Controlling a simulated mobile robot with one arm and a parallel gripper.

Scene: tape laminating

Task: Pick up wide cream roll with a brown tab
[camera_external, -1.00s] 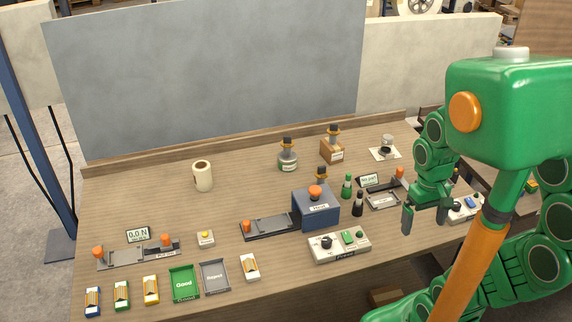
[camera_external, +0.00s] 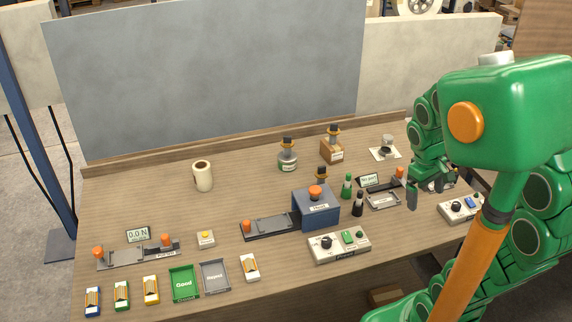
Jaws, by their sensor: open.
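The wide cream roll (camera_external: 202,176) stands upright on the wooden table, left of the middle and near the back. A brown core shows at its top; I cannot make out a separate brown tab. My gripper (camera_external: 412,190) is at the right side of the table, far from the roll, with its fingers pointing down. It is open and appears empty; part of it is hidden behind my arm.
A blue block with an orange knob (camera_external: 316,207) stands mid-table between my gripper and the roll. Small bottles (camera_external: 347,187) and a control box (camera_external: 339,244) are near it. Green (camera_external: 184,283) and grey (camera_external: 215,276) trays lie front left. Bare table surrounds the roll.

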